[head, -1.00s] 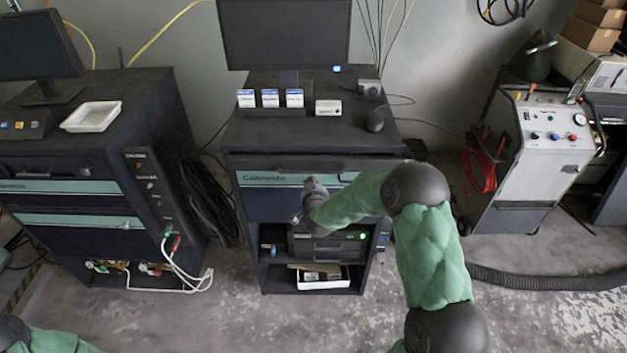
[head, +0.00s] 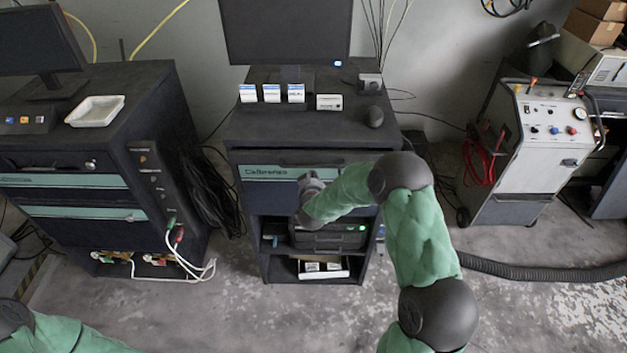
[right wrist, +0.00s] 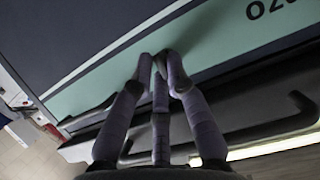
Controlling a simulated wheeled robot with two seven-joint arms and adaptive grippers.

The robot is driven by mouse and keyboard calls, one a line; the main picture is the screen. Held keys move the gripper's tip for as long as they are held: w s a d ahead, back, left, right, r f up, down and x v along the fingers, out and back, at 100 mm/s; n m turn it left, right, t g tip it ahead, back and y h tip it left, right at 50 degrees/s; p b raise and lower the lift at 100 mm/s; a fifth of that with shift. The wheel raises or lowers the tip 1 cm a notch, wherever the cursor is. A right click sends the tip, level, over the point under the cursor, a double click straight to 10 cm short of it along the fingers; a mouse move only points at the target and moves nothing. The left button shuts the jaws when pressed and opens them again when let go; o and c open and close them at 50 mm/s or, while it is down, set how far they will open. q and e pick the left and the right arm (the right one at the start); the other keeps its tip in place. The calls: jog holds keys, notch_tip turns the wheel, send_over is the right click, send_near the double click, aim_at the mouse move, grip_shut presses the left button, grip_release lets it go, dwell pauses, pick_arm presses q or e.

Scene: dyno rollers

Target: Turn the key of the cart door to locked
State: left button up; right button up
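The middle cart (head: 283,132) has a dark front with a teal stripe (head: 262,172) and lettering. I cannot make out its key; my right arm covers part of the front. My right gripper (head: 302,220) is in front of this cart, at the height of its open upper shelf. In the right wrist view my right gripper (right wrist: 160,62) has its fingertips close together over the teal stripe (right wrist: 210,45). I cannot tell whether they touch or hold anything. My left gripper is out of view; only part of my left arm shows at the bottom left.
A left cart (head: 150,95) carries a white tray (head: 96,111), and white cables hang at its front. A grey machine (head: 545,135) stands at the right, with a black hose (head: 540,272) on the floor. In the right wrist view dark bar handles (right wrist: 265,130) lie near the fingers.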

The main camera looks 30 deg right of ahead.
jog(key=o, duration=0.3)
jog(key=shift+o, duration=0.2)
jog(key=v, duration=1.2)
